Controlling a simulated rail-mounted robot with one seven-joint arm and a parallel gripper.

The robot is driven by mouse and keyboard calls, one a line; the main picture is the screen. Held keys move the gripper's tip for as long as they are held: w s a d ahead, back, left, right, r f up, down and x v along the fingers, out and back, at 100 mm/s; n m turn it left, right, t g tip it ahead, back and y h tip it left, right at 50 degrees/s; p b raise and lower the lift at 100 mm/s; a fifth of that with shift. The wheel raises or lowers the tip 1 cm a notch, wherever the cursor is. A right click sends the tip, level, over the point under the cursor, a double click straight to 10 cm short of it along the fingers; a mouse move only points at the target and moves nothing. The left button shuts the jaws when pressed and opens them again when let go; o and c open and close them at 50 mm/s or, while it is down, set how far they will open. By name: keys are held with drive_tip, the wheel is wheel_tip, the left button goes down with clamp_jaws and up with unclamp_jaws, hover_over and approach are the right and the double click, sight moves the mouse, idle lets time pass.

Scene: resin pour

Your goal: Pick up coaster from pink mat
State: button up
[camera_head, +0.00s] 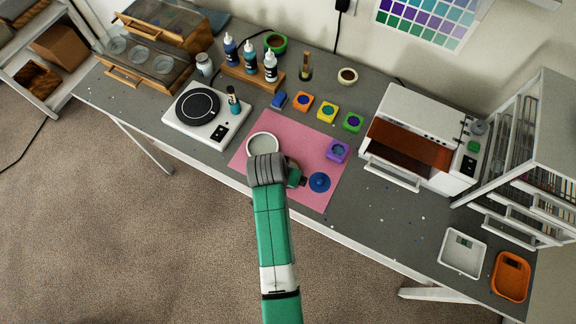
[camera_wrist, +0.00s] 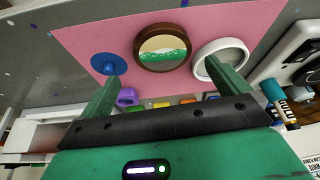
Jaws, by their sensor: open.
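The pink mat (camera_head: 262,127) lies on the grey table, and it also fills the upper wrist view (camera_wrist: 95,35). In the wrist view, a round coaster (camera_wrist: 162,46) with a brown rim and a cream-and-green face lies on the mat. In the head view my arm hides it. My gripper (camera_wrist: 161,74) is open and empty, one green finger towards each side of the coaster, with the tips short of it in the picture. I cannot tell the height gap.
A white ring (camera_wrist: 220,60) lies right of the coaster, partly behind my right finger. A blue disc (camera_head: 319,182) lies on the other side, near my left finger. A purple pot (camera_head: 338,151) stands on the mat.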

drive_tip(key=x, duration=0.6)
drive_tip(key=shift+w+a+f, duration=0.1)
drive_tip(key=shift+w+f, duration=0.05)
drive_tip(key=shift+w, duration=0.1)
drive_tip(key=shift+c, duration=0.4)
drive_tip(key=c, duration=0.8)
drive_tip(key=shift+o, duration=0.2)
